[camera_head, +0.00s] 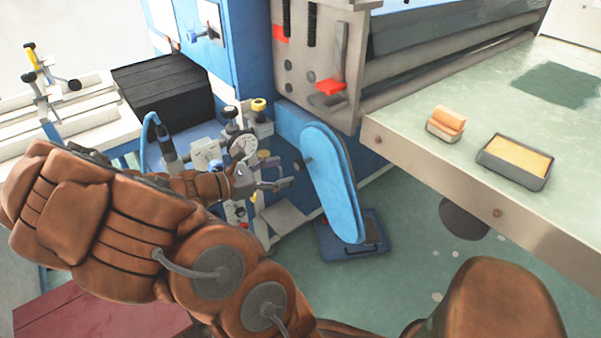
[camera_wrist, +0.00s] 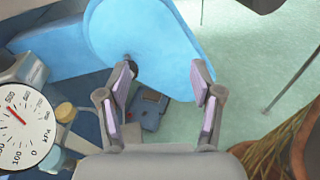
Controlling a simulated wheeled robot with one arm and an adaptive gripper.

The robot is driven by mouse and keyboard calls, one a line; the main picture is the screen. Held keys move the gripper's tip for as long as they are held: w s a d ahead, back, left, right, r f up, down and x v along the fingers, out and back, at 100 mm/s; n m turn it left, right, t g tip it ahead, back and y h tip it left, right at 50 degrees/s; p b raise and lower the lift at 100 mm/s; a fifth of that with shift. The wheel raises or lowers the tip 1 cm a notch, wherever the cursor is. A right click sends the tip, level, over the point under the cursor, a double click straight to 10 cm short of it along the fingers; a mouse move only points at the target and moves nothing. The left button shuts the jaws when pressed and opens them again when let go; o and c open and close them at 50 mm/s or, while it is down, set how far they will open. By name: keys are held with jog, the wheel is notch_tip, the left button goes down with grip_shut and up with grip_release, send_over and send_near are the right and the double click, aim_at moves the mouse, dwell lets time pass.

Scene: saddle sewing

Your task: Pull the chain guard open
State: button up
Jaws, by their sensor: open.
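The chain guard (camera_head: 335,185) is a long blue rounded cover at the side of the machine, below the grey-beige housing. A small dark knob sticks out from its left face. In the wrist view the guard (camera_wrist: 145,35) fills the upper middle, and the dark knob (camera_wrist: 130,66) shows near its lower edge. My gripper (camera_head: 284,184) is just left of the guard in the head view, pointing at it. In the wrist view my gripper (camera_wrist: 163,78) has its fingers spread, with nothing between them. The knob appears close to the left finger; I cannot tell whether they touch.
A blue pedal (camera_head: 352,236) lies on the floor below the guard. Gauges and valves (camera_head: 215,155) crowd behind my gripper; a dial (camera_wrist: 22,122) shows at wrist-view left. A green-topped table (camera_head: 470,140) holds a brush (camera_head: 446,124) and a tray (camera_head: 515,161) at right.

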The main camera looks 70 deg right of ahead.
aim_at(297, 167)
jog(key=w+d+f+n+t+h+b, duration=0.1)
jog(key=w+d+f+n+h+b, duration=0.15)
jog(key=d+f+n, duration=0.4)
jog(key=shift+m+h, duration=0.25)
jog(key=shift+x, duration=3.4)
jog(key=shift+f, duration=0.2)
jog(key=shift+c, duration=0.3)
grip_shut()
jog(key=shift+a, duration=0.1)
